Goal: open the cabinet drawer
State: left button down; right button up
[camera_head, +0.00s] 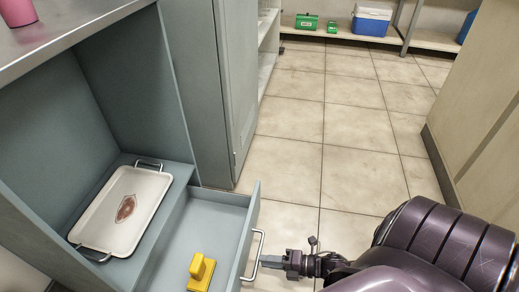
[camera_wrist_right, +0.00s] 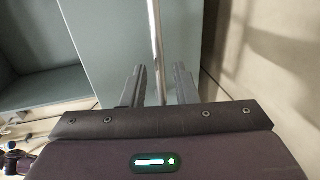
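The cabinet drawer (camera_head: 247,222) is pulled out from the grey-blue cabinet, so its inside shows. Its metal bar handle (camera_head: 261,240) is on the front panel. My right gripper (camera_head: 270,261) is at the handle's lower part, outside the drawer. In the right wrist view the handle (camera_wrist_right: 156,40) runs between the two fingers of my right gripper (camera_wrist_right: 159,85), with a gap on both sides. The fingers are apart, around the bar. The drawer front (camera_wrist_right: 110,40) is behind them. My left gripper is not seen.
A yellow block-shaped object (camera_head: 201,272) lies in the drawer. A white tray (camera_head: 150,190) with a brown mark rests in the open compartment above the drawer. A tall cabinet (camera_head: 205,90) stands behind. Tiled floor (camera_head: 300,180) to the right is clear up to a beige cabinet (camera_head: 490,100).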

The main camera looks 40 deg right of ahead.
jog(key=p+v, duration=0.1)
jog(key=v, duration=0.3)
dwell(0.6)
